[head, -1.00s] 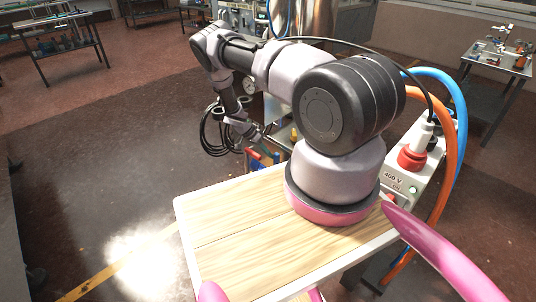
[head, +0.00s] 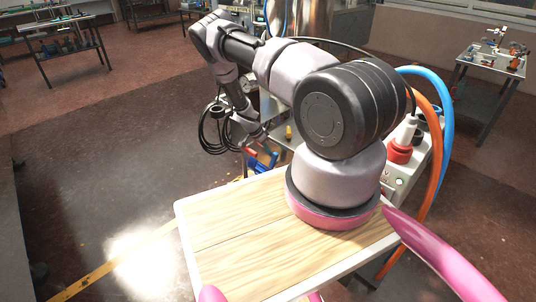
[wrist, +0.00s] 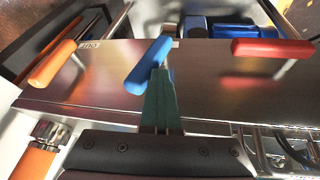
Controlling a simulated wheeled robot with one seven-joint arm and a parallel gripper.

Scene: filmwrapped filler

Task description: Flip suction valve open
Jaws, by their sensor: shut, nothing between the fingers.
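In the wrist view three lever handles stand on a shiny metal panel (wrist: 105,95): an orange handle (wrist: 52,63) at left, a blue handle (wrist: 149,65) in the middle and a red handle (wrist: 272,48) at right. My gripper (wrist: 161,78) is shut and empty. Its greenish fingertips are at the near lower side of the blue handle, overlapping its edge in the picture; contact is unclear. In the head view the red handle (head: 249,151) and blue parts show below my wrist.
Black coiled cables (head: 213,128) hang left of my wrist. Pipes and fittings lie beyond the panel's lower right edge in the wrist view. Open floor lies left.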

